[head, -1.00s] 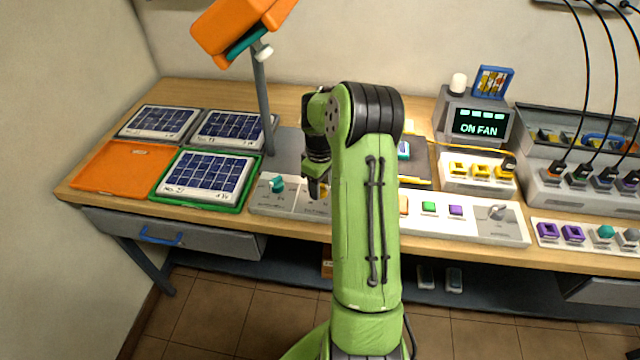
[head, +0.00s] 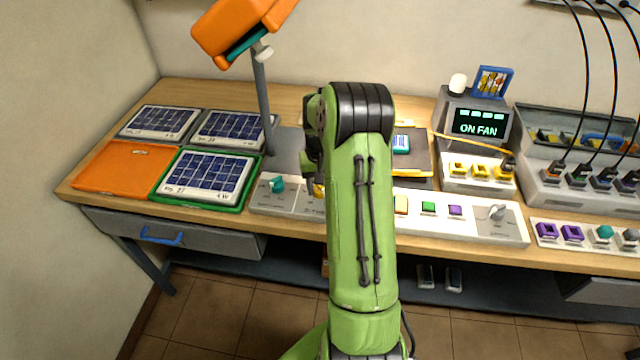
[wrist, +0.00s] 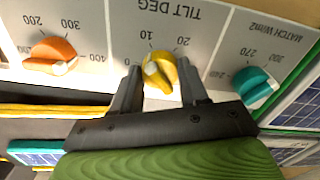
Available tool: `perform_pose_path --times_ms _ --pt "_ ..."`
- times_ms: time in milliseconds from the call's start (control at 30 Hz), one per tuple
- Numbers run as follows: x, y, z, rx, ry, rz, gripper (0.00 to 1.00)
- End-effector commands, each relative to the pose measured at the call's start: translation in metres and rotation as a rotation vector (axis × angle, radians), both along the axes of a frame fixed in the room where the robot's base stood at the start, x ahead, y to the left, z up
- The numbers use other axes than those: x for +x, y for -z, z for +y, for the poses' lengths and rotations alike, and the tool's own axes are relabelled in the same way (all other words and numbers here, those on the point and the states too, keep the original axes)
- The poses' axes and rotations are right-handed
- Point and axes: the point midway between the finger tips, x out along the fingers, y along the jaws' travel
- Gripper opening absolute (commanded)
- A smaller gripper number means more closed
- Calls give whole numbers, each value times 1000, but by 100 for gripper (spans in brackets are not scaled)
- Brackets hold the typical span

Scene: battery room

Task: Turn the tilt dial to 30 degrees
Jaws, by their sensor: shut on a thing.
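The yellow tilt dial (wrist: 160,70) sits on a pale panel (wrist: 100,20) under the label "TILT DEG", upside down in the wrist view. Its scale shows 0, 10 and 20; any 30 mark is hidden, apparently by the right finger. The dial's pale pointer end lies at its left, on the side of the 0 and 10 marks. My gripper (wrist: 161,84) is shut on the yellow dial, one finger on each side. In the head view the dial (head: 318,190) is mostly hidden by my arm.
An orange dial (wrist: 52,54) and a teal dial (wrist: 257,86) flank the tilt dial closely. Solar panels (head: 205,174) lie to the left in the head view. A lamp post (head: 264,110) stands behind.

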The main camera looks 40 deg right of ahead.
Motion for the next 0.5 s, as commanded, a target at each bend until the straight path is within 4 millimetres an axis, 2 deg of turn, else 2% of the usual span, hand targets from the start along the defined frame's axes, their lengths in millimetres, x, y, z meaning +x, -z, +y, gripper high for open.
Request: perform_pose_path --times_ms 500 --pt "0 0 0 -1 487 -1 13"
